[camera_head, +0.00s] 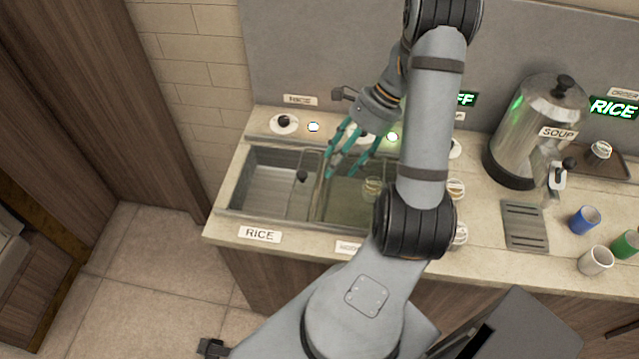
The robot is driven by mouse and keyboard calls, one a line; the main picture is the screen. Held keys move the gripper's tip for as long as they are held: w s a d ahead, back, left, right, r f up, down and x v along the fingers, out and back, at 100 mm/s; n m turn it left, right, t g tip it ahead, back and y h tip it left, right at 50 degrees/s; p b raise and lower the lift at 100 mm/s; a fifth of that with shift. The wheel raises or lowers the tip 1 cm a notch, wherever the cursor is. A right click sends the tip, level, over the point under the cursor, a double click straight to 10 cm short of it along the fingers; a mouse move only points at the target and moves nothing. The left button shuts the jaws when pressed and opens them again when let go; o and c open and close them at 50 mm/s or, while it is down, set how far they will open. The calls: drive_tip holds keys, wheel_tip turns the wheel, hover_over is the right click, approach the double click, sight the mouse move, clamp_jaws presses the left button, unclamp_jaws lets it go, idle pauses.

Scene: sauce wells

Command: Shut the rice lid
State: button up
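The rice well (241,192) is the left one of the sunken wells in the counter, behind the front label "RICE" (260,234). A grey metal panel with a black knob (302,176) near its right side shows in this well. I take it for the rice lid, but cannot tell how far it covers the well. My gripper (344,173) has teal fingers, spread apart with nothing seen between them. It hangs over the neighbouring well (343,205), just right of the divider and the knob. I cannot tell whether a finger touches the divider.
A steel soup urn (537,130) stands at the right, with a drip grate (524,226) before it. Blue (584,220), green (626,245) and white (596,261) cups stand further right. A round dial (284,122) sits behind the rice well. My forearm hides part of the counter's middle.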

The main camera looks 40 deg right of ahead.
sight(320, 180)
drive_tip(key=d+m+t, duration=0.1)
drive_tip(key=d, duration=0.1)
drive_tip(key=d+f+m+t+b, duration=0.1)
drive_tip(key=d+m, duration=0.1)
drive_tip(key=d+f+m+t+b, duration=0.1)
drive_tip(key=d+m, duration=0.1)
drive_tip(key=d, duration=0.1)
drive_tip(key=shift+d+f, duration=0.1)
drive_tip(key=c, duration=0.4)
drive_tip(key=shift+w+d+m, duration=0.1)
drive_tip(key=shift+d+m, duration=0.15)
drive_tip(key=shift+m, duration=0.05)
drive_tip(key=shift+c, duration=0.5)
drive_tip(key=x, duration=0.5)
drive_tip(key=p+x, duration=0.1)
drive_tip(key=x, duration=0.4)
drive_tip(key=shift+w+a+r, duration=0.1)
drive_tip(key=shift+a+r, duration=0.15)
clamp_jaws()
drive_tip(key=shift+w+a+p, duration=0.45)
drive_tip(key=shift+w+a, duration=0.4)
drive_tip(key=shift+w, duration=0.05)
drive_tip(key=shift+w+a+f, duration=0.2)
drive_tip(key=shift+w+a, duration=0.2)
drive_tip(key=shift+a, duration=0.05)
drive_tip(key=shift+t, duration=0.3)
